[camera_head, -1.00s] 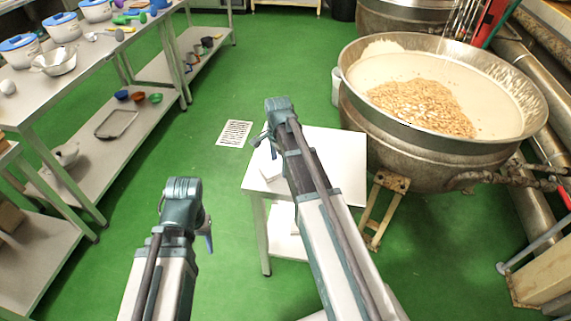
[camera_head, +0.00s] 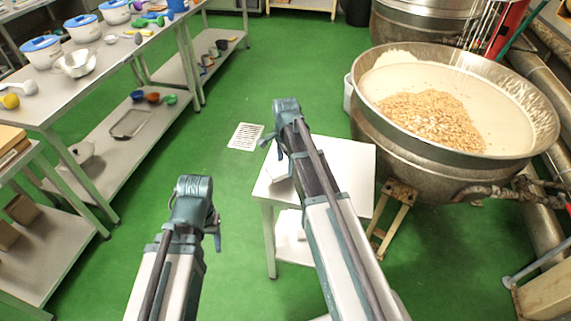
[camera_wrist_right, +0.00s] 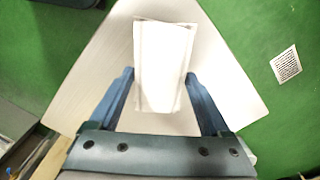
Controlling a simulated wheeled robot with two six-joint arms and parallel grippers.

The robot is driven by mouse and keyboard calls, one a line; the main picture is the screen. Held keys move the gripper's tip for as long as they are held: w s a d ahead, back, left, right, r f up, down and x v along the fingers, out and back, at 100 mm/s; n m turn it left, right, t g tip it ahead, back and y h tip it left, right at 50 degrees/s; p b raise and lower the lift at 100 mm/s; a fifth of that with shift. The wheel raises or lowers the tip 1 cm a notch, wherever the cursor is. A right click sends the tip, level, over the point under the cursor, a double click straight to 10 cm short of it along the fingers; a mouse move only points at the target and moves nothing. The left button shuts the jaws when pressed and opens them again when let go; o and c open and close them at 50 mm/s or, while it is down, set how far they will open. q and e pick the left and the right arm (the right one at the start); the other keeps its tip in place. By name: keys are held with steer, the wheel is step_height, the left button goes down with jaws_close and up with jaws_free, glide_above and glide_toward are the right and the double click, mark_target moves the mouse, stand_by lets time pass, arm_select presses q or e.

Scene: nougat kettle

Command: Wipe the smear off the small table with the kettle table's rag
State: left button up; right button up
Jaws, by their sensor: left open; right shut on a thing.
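The small table (camera_head: 345,165) stands left of the kettle, with a pale, plain top. My right gripper (camera_wrist_right: 161,78) is over it, shut on the rag (camera_wrist_right: 163,50), a white folded cloth between its fingers in the right wrist view. In the head view my right arm covers part of the tabletop, and a bit of the white rag (camera_head: 279,168) shows beside it. I cannot make out the smear; it may be hidden under the rag or arm. My left gripper (camera_head: 214,236) is open and empty over the green floor, left of the small table.
The large kettle (camera_head: 380,110) of nuts and cream stands close at the table's right. A long worktable (camera_head: 105,70) with blue-lidded pots runs along the left. The small table has a lower shelf (camera_head: 297,252).

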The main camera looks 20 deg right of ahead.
steer(key=shift+r+p, duration=0.8)
steer(key=shift+r, duration=0.35)
step_height(320, 180, up, 3)
steer(key=p, duration=0.3)
steer(key=shift+r, duration=0.1)
